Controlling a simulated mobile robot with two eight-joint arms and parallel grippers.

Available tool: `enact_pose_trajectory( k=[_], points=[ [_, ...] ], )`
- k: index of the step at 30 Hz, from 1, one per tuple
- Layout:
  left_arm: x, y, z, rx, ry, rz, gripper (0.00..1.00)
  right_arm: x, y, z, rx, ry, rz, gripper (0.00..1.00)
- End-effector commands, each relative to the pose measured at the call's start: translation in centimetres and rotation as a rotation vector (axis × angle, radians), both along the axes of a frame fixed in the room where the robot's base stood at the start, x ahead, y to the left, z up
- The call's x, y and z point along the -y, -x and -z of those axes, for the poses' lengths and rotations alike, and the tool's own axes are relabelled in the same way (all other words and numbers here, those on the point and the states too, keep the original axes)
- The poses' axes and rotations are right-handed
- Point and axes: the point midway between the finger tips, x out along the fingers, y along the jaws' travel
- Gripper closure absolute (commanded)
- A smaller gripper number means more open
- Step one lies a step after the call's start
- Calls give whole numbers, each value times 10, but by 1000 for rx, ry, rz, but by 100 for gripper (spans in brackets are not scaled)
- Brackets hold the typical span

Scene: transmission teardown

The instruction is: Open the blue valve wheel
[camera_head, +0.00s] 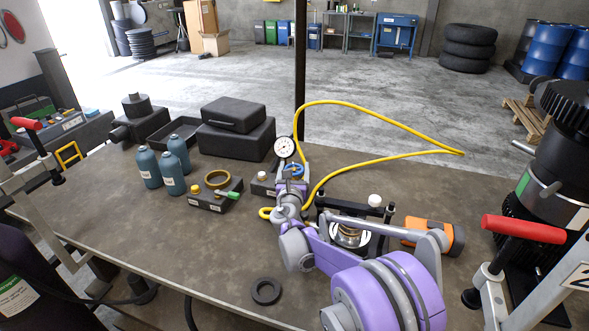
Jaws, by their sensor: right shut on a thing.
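The blue valve wheel (295,169) sits just under the white round gauge (284,147), on a small dark block (263,184) near the middle of the bench. Only part of the wheel shows. My right gripper (293,178), at the end of the purple and grey arm, reaches in from the lower right and is shut on the wheel. The fingers are small here, and they and the wrist hide part of the wheel and block. My left gripper is not in view.
A yellow hose (375,116) loops behind the gauge and my arm. Blue-grey bottles (172,174), a block with a brass ring (217,179) and black cases (236,138) stand left. A black ring (266,291) lies in front. An orange tool (434,236) lies right.

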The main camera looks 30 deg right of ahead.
Motion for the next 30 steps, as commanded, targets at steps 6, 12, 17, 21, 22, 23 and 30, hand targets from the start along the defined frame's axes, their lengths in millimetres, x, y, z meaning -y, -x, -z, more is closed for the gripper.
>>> enact_pose_trajectory(
  k=[6, 12, 17, 21, 22, 23, 30],
  points=[
    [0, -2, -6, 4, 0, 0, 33, 0, 0, -1, 1, 1, -69, 76],
    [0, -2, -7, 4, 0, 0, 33, 0, 0, -1, 1, 1, -89, 76],
    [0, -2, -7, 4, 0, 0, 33, 0, 0, 0, 1, 0, -89, 76],
    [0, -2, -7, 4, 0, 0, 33, 0, 0, -1, 1, 0, -89, 76],
    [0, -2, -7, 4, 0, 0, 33, 0, 0, -1, 1, 0, -89, 15],
    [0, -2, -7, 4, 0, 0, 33, 0, 0, -1, 1, 0, -89, 10],
    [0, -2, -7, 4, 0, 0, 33, 0, 0, 0, 1, 0, -89, 0]
  ],
)
